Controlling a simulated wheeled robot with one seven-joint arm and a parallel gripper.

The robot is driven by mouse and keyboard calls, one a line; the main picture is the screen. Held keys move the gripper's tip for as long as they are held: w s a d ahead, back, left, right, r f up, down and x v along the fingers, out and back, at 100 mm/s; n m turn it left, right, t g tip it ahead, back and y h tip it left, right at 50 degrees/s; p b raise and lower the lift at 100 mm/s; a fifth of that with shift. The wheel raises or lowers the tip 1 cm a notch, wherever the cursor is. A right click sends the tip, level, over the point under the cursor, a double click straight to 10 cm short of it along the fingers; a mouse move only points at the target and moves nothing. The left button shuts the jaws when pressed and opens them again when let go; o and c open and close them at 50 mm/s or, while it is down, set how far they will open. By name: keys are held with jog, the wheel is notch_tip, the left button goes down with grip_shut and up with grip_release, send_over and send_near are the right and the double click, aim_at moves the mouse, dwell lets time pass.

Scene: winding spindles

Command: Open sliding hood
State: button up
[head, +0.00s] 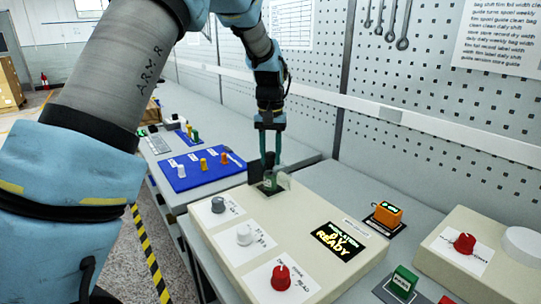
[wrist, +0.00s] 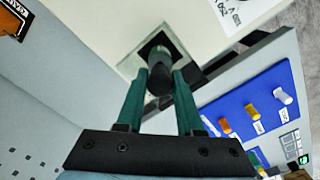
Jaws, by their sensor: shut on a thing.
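My gripper (head: 270,158) points down at the far end of a cream console (head: 225,228). Its two green fingers (wrist: 158,98) are shut on a dark, round-ended cylindrical piece (wrist: 160,72). That piece stands in a square, dark-edged opening (wrist: 148,46) in the cream top. In the head view, a dark upright plate (head: 255,174) and a small grey piece (head: 284,180) stand beside the fingertips. The fingers partly hide the held piece, and I cannot tell which of these parts is the sliding hood.
The console has grey (head: 218,205), white (head: 245,235) and red (head: 281,278) knobs and a READY display (head: 341,242). A blue board (head: 200,172) with pegs lies at the left. An orange block (head: 388,214) and a second console (head: 484,250) are at the right. A pegboard wall stands behind.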

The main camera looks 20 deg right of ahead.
grip_shut()
dwell(0.7)
jog(key=s+d+b, duration=0.1)
jog(key=s+d, duration=0.1)
jog(key=s, duration=1)
jog(key=shift+d, duration=0.2)
jog(key=o, duration=0.9)
grip_release()
jog(key=shift+w+r, duration=0.1)
jog(key=shift+r, duration=0.05)
notch_tip(320, 180, up, 11)
jog(key=shift+f+b, duration=0.2)
jog(key=shift+b, duration=1.05)
